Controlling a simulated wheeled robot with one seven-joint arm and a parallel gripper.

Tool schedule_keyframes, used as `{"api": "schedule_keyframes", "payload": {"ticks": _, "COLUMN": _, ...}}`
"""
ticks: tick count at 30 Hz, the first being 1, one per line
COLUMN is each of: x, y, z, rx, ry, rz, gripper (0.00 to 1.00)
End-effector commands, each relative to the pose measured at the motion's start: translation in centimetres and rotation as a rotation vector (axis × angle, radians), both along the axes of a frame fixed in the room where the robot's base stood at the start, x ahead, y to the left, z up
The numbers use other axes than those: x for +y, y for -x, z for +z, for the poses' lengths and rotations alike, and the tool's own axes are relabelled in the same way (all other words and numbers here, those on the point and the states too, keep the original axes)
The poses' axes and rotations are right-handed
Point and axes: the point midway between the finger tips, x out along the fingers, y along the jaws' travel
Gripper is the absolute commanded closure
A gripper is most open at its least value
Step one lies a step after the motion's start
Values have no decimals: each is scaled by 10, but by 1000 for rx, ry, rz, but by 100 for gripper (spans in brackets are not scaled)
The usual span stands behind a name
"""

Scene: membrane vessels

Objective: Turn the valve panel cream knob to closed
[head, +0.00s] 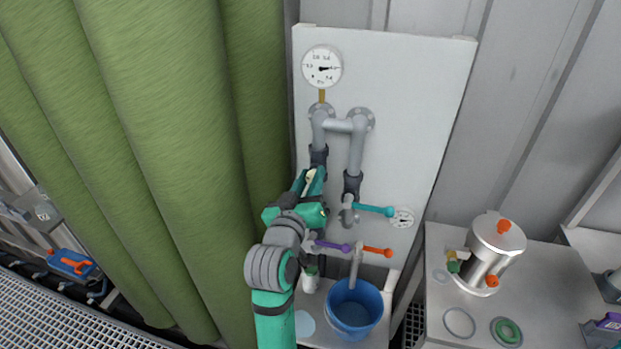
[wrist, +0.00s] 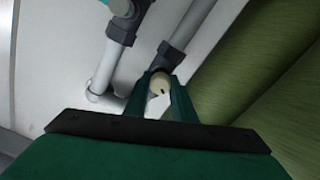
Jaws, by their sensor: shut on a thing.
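The white valve panel (head: 425,110) stands upright against the wall and carries grey pipes. The cream knob (wrist: 160,84) sits between the two green fingers of my gripper (wrist: 161,88) in the wrist view, with a small dark mark on its face. My gripper is shut on it. In the head view my gripper (head: 311,177) reaches the left pipe, and only a small part of the cream knob (head: 309,174) shows. The fingers cover much of the knob there, so its exact setting is hard to read.
A teal lever (head: 374,209), a purple lever (head: 332,245) and an orange lever (head: 376,250) stick out right of my gripper. A blue bucket (head: 353,309) stands below. A steel vessel (head: 490,250) stands on the right table.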

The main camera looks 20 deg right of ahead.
Motion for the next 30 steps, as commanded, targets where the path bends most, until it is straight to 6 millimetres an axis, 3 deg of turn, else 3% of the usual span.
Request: {"api": "schedule_keyframes", "payload": {"ticks": 30, "x": 0, "y": 1, "z": 0, "rx": -538, "ry": -800, "rz": 2, "gripper": 99}}
